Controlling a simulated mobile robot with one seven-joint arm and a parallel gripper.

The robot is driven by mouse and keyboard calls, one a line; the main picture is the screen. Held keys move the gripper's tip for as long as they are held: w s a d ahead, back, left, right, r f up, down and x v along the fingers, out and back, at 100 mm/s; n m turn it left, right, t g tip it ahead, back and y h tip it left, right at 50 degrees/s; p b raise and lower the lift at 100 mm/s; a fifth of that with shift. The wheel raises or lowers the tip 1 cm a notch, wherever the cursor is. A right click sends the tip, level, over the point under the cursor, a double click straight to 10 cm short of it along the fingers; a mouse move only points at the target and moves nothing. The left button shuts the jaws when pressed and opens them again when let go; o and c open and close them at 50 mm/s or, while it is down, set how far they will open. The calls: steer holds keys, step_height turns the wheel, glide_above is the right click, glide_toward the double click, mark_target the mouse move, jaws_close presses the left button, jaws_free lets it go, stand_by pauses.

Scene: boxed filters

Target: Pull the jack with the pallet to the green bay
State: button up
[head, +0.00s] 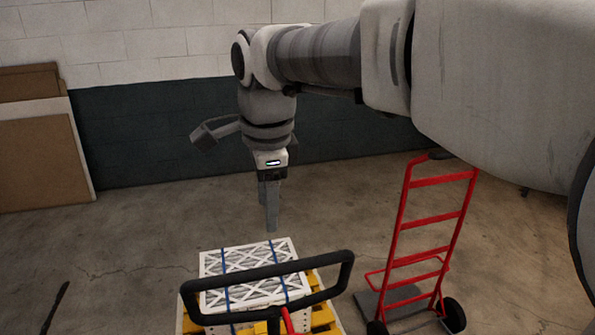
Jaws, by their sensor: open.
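The jack's black loop handle (318,261) rises at the bottom of the head view, with a red part (288,321) at its lower middle. Beyond it, a yellow pallet (322,314) carries white-framed boxed filters (248,257) bound with blue straps. The jack's body is cut off by the lower edge. My gripper (271,226) points down, open and empty, above and beyond the handle near the far side of the filters. Its fingers nearly overlap from this side. It appears apart from the handle and the load. No green bay shows.
A red hand truck (437,217) with black wheels stands close to the right of the pallet. Brown boards (40,150) lean on the wall at the left. A dark thin object (56,306) shows at lower left. The concrete floor (130,240) left of the pallet is mostly clear.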

mark_target(269, 268)
steer(key=w+f, duration=0.1)
steer(key=f, duration=0.4)
steer(key=w+f, duration=0.1)
steer(key=f, duration=0.5)
steer(key=w+a+f, duration=0.1)
steer(key=f, duration=0.5)
steer(key=shift+w, duration=0.1)
jaws_close()
stand_by(0.8)
